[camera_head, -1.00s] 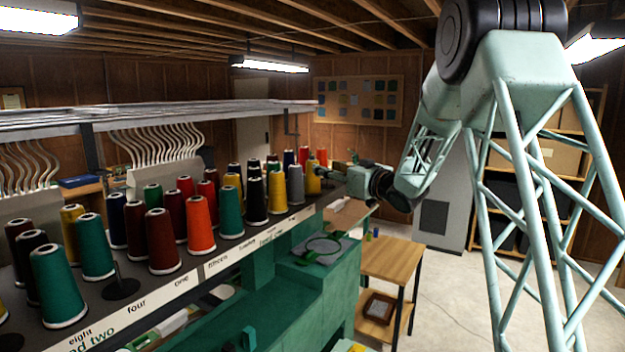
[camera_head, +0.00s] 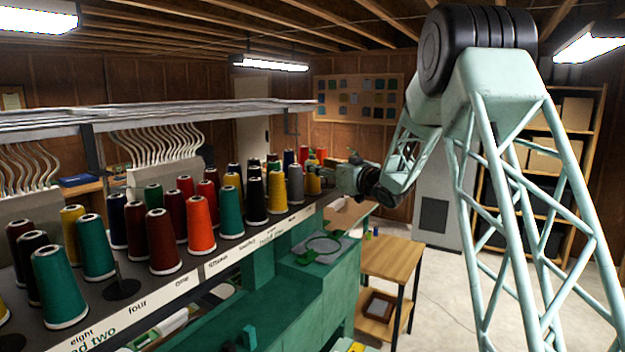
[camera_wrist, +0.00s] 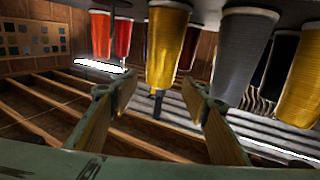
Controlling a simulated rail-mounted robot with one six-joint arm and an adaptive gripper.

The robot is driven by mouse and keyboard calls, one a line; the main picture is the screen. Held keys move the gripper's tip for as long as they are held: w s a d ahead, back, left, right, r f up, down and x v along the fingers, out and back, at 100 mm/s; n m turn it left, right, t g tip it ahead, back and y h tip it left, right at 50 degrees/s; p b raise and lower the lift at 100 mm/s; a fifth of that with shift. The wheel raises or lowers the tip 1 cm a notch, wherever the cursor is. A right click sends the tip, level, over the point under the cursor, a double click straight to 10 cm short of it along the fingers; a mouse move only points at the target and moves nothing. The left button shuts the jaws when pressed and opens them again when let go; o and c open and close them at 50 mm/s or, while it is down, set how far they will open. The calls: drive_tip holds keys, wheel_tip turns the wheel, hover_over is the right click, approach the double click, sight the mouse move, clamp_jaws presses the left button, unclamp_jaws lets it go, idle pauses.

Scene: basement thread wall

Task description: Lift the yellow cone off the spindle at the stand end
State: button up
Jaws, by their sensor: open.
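The yellow cone (camera_head: 314,184) stands at the far end of the thread stand in the head view, partly hidden by my gripper. In the wrist view, which looks upside down, the yellow cone (camera_wrist: 168,45) hangs near the middle, just beyond the fingertips. My gripper (camera_wrist: 158,84) is open, with one finger on each side of the cone's line and nothing between them. In the head view my gripper (camera_head: 328,177) is at the stand end, just right of the cone. Whether it touches the cone cannot be told.
A grey cone (camera_wrist: 243,55) stands close beside the yellow one, and a red cone (camera_wrist: 101,35) is on the other side. Another yellow cone (camera_wrist: 300,90) is at the picture's right. Wire guides and a rail (camera_head: 200,110) run above the stand. A wooden table (camera_head: 392,258) stands beyond.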

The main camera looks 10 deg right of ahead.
drive_tip(key=shift+p+x, duration=0.4)
drive_tip(key=shift+x, duration=1.95)
drive_tip(key=shift+s+f, duration=0.1)
drive_tip(key=shift+c, duration=0.9)
drive_tip(key=c, duration=1.1)
